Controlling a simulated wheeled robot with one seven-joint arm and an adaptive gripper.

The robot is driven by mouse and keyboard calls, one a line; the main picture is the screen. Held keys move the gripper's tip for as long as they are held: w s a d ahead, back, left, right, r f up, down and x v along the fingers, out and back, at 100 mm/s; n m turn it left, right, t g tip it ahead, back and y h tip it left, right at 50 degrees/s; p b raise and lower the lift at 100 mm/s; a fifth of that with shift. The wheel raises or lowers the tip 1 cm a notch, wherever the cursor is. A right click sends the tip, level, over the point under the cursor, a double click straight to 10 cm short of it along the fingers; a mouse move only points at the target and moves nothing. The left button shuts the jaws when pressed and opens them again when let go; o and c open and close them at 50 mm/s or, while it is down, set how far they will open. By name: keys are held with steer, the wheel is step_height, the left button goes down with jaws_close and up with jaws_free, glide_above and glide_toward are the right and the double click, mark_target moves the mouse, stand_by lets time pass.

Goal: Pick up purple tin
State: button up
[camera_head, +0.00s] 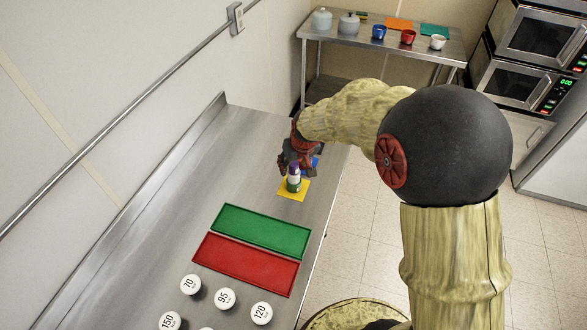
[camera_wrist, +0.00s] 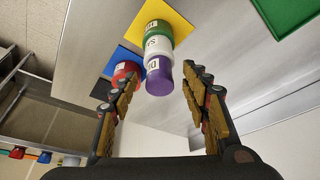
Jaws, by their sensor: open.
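The purple tin (camera_wrist: 159,79) is the top of a stack in the wrist view, on a white tin (camera_wrist: 158,47) over a green tin (camera_wrist: 156,32). The stack stands on a yellow mat (camera_wrist: 178,17); the mat also shows in the head view (camera_head: 300,193). My gripper (camera_wrist: 162,76) is open, with a finger on either side of the purple tin and a visible gap at each side. I cannot tell how deep the tin is between them. In the head view my gripper (camera_head: 291,164) is at the stack's top and hides part of it.
A red tin (camera_wrist: 125,70) stands close beside the stack on a blue mat (camera_wrist: 118,59). A green tray (camera_head: 262,230) and a red tray (camera_head: 245,264) lie on the steel counter. Several white numbered round pieces (camera_head: 225,298) stand nearer. A back table holds mugs and pots.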

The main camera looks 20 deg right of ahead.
steer(key=shift+w+f, duration=0.2)
steer(key=shift+f, duration=0.15)
steer(key=shift+r, duration=0.1)
steer(key=shift+c, duration=1.1)
jaws_close()
